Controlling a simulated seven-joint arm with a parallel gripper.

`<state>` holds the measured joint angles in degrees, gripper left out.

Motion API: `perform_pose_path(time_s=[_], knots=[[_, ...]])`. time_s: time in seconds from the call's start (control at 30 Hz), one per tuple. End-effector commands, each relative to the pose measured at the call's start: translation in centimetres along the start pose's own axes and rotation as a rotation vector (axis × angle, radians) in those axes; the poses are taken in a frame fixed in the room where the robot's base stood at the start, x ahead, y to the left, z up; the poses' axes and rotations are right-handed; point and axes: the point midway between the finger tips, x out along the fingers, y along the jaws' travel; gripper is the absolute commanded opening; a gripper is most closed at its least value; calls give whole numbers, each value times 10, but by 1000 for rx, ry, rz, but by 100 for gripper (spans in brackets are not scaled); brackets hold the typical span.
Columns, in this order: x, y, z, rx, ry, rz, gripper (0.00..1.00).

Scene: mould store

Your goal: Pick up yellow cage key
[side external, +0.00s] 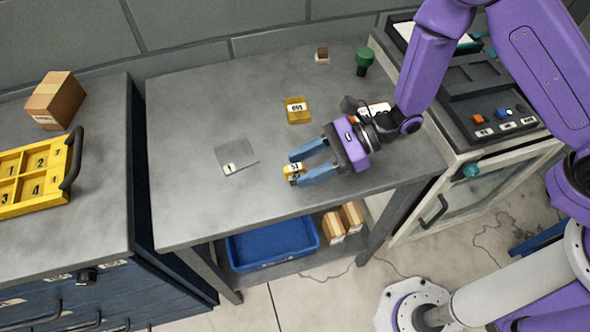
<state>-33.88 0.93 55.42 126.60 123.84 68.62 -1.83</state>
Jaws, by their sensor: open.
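A small yellow piece (292,171) with a white label and dark marking lies on the grey table near its front edge; it looks like the yellow cage key, but it is too small to be sure. My gripper (295,168), with blue fingers and a purple body, reaches in from the right, low over the table. Its fingers are apart, one on the far side and one on the near side of the yellow piece. I cannot tell whether they touch it. The near finger hides part of it.
A yellow labelled block (297,111) stands behind my gripper. A grey plate (237,157) with a small tag lies to the left. A green-topped knob-like piece (364,60) and a small brown block (322,55) stand at the back. The table's left side is clear.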

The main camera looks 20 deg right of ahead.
Motion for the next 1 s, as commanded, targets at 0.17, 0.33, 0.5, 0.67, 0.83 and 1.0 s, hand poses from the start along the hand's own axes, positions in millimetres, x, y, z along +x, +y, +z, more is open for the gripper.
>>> perform_pose_path(time_s=[0.17,0.33,0.5,0.67,0.83,1.0], knots=[[22,1,0,-1,1,2,47],[27,0,0,0,0,-1,47],[27,0,0,0,0,0,40],[26,0,0,0,0,0,0],[26,0,0,0,0,0,0],[26,0,1,0,-1,0,0]])
